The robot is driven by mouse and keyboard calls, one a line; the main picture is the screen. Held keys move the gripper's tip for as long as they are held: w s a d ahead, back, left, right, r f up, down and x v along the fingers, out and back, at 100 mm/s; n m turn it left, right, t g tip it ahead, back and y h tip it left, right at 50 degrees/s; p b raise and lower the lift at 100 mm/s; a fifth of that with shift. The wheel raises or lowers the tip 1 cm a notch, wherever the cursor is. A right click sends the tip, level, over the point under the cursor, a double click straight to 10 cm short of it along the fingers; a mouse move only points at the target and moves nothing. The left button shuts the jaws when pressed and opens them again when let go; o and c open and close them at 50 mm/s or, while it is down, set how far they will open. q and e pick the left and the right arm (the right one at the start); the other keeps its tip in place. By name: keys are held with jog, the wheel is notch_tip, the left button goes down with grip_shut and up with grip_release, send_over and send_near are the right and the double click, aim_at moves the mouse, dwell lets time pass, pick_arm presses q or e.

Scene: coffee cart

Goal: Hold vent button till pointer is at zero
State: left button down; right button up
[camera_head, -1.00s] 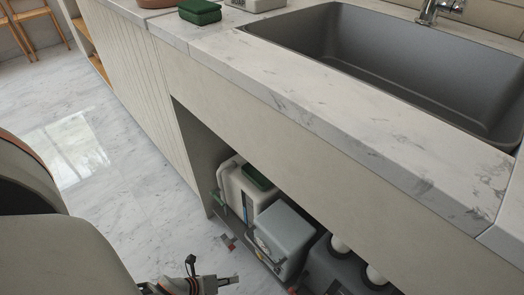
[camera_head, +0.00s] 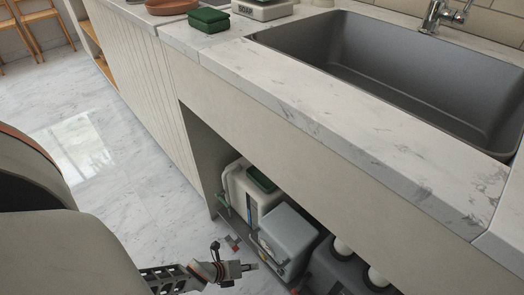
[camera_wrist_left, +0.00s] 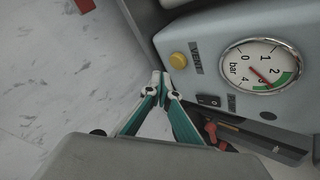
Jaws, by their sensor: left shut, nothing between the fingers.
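The yellow vent button (camera_wrist_left: 178,60) sits on the grey pump box (camera_wrist_left: 210,30) beside a VENT label in the left wrist view. The round gauge (camera_wrist_left: 262,65) on the same face has a pointer at the lower right, near the green band and away from zero. My left gripper (camera_wrist_left: 163,78) is shut and empty. Its tips are just short of the button in the picture, and I cannot tell the exact gap. In the head view my left gripper (camera_head: 254,267) is beside the grey box (camera_head: 288,240) under the counter. My right gripper is not in view.
A black rocker switch (camera_wrist_left: 208,100) is below the button. A red-handled part (camera_wrist_left: 212,132) lies near my fingers. A white jug (camera_head: 240,192) and a dark canister (camera_head: 335,270) flank the grey box.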

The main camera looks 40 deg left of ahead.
pick_arm(q)
jog(key=shift+w, duration=0.55)
jog(key=shift+w, duration=0.1)
dwell(1.0)
jog(key=shift+w, duration=0.4)
jog(key=shift+w+d, duration=0.1)
jog(key=shift+w, duration=0.5)
dwell(1.9)
jog(key=shift+s, duration=1)
jog(key=shift+s+a+b, duration=0.15)
jog(key=shift+s+b, duration=0.1)
jog(key=shift+s, duration=1.05)
jog(key=shift+s+a+b, duration=0.15)
jog(key=shift+s+b, duration=0.05)
jog(key=shift+s, duration=1.05)
